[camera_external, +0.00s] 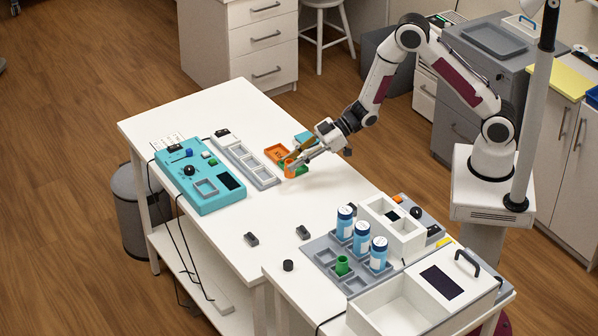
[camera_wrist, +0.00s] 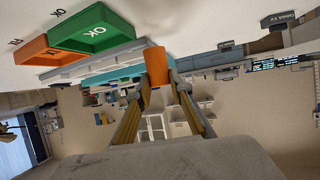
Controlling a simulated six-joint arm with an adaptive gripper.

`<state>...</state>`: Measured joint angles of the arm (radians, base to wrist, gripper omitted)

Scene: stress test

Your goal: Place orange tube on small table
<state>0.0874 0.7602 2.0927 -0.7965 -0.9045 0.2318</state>
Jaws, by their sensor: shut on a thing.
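My gripper (camera_external: 292,162) is shut on the orange tube (camera_external: 289,169), above the long white table (camera_external: 225,235). In the wrist view the tube (camera_wrist: 157,66) stands between my two fingertips (camera_wrist: 158,84), its far end reaching past them. Whether it touches the table is hard to tell. A smaller white table (camera_external: 284,286) adjoins at the lower right. It carries a grey rack (camera_external: 322,244) with several blue bottles and a green tube (camera_external: 342,265).
By my gripper lie an orange tray (camera_external: 274,152) and a green tray, marked OK in the wrist view (camera_wrist: 95,30). A long grey tray (camera_external: 245,163) and a teal device (camera_external: 202,176) stand left. White boxes (camera_external: 392,225) crowd the smaller table. The long table's near end is mostly clear.

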